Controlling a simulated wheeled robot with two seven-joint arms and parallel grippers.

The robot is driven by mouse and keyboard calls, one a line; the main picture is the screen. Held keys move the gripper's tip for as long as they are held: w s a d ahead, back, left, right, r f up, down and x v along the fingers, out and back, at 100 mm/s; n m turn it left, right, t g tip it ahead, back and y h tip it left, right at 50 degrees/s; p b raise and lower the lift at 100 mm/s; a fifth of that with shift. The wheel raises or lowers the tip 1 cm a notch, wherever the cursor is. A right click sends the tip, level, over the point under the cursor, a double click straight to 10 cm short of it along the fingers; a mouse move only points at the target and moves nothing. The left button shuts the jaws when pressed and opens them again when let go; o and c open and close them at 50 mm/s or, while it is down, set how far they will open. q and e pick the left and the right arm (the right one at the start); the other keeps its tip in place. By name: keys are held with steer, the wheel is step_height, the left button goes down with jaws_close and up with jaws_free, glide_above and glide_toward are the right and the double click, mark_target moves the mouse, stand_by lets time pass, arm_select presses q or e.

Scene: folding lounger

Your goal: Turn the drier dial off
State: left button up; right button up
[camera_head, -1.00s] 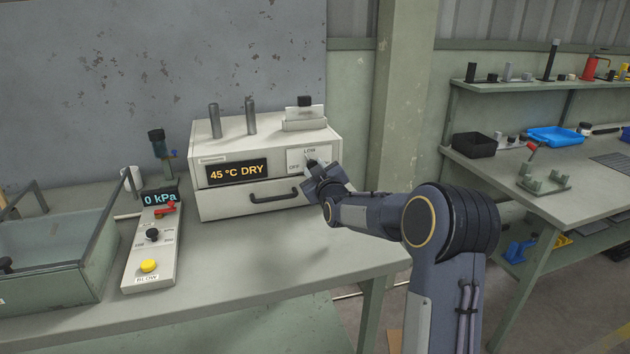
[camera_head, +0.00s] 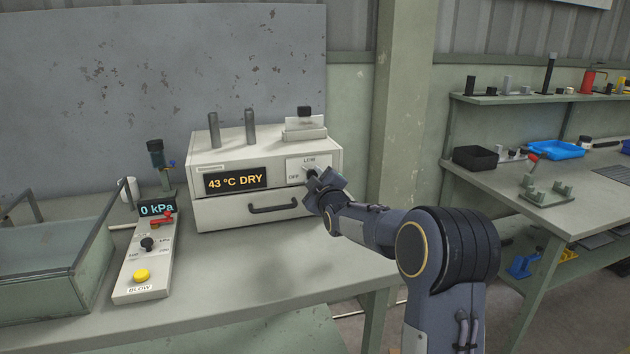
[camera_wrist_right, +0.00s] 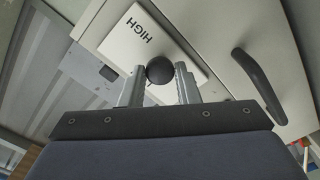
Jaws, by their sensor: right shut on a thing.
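The drier (camera_head: 240,212) is a cream box on the bench with a drawer below. Its display (camera_head: 236,181) reads "43 °C DRY" in orange. My right gripper (camera_head: 314,177) is at this plate and hides most of the dial in the head view. In the right wrist view the dark round dial knob (camera_wrist_right: 160,70) sits between the two fingers (camera_wrist_right: 159,86) of my right gripper, which is shut on it; "HIGH" shows beside it. My left gripper is not in view.
Left of the drier stands a control panel (camera_head: 128,290) with a yellow BLOW button (camera_head: 141,276) and a "0 kPa" display (camera_head: 157,208). A clear-sided tank (camera_head: 40,265) is further left. The bench front is clear. A second bench (camera_head: 570,210) stands at right.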

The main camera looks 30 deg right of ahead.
steer(key=o, duration=1)
steer(key=shift+c, duration=0.2)
steer(key=v, duration=0.7)
steer(key=shift+s+b, duration=0.3)
steer(key=shift+s, duration=0.1)
